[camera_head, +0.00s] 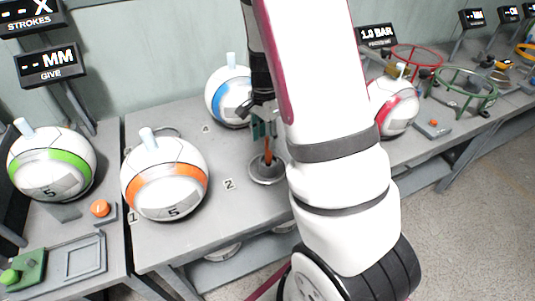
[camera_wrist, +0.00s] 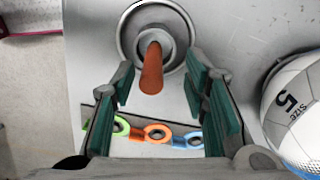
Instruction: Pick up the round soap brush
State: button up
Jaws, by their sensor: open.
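The round soap brush shows as an upright orange-brown handle (camera_head: 268,150) standing in a round grey dish (camera_head: 266,175) on the table. Its brush head is hidden or cannot be told from the dish. In the wrist view the handle (camera_wrist: 152,68) points up toward the camera, with the dish rim (camera_wrist: 122,35) around its base. My gripper (camera_wrist: 159,72) is open, one finger on each side of the handle in that view. I see gaps between the handle and both pads. In the head view my gripper (camera_head: 264,123) is just above the dish, partly hidden by my arm.
An orange-banded ball (camera_head: 165,170) and a blue-banded ball (camera_head: 230,85) stand left of the dish. A white ball (camera_wrist: 295,110) is close to my right finger. A strip of coloured rings (camera_wrist: 157,133) lies below the handle in the wrist view. A red-banded ball (camera_head: 397,105) stands right.

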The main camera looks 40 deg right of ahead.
aim_at(268, 162)
jog(key=shift+s+d+f+b, duration=0.1)
jog(key=shift+s+f, duration=0.05)
jog(key=shift+f, duration=0.75)
jog(key=shift+s+d+f+b, duration=0.1)
jog(key=shift+f+b, duration=0.05)
jog(key=shift+f, duration=0.75)
jog(key=shift+s+d+f+b, duration=0.1)
jog(key=shift+s+f, duration=0.05)
jog(key=shift+f, duration=0.75)
grip_shut()
